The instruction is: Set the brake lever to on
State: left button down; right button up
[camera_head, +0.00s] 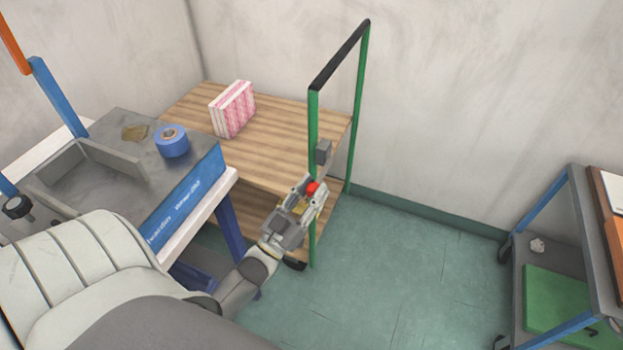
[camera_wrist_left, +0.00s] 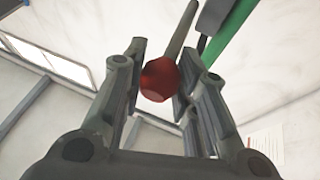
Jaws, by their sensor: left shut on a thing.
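The brake lever has a red round knob (camera_head: 312,188) and sits on the green post of a wooden-decked cart (camera_head: 283,152). A grey block (camera_head: 323,151) is fixed to the post just above the knob. My left gripper (camera_head: 314,190) is at the knob, its fingers on either side of it. In the left wrist view the red knob (camera_wrist_left: 160,79) lies between the fingers of the left gripper (camera_wrist_left: 160,75), with a grey rod running up and right from it. The gripper is shut on the knob. My right gripper is not in view.
A pink and white box (camera_head: 232,109) stands on the cart's upper deck. Another cart (camera_head: 560,230) stands at the right. The green floor between is clear.

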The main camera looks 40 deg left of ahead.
pick_arm(q)
jog(key=shift+f, duration=0.3)
jog(key=c, duration=1.4)
grip_release()
jog(key=shift+w, duration=0.1)
jog(key=o, duration=0.3)
jog(key=shift+w, duration=0.15)
jog(key=shift+r, duration=0.1)
jog(key=v, duration=1.2)
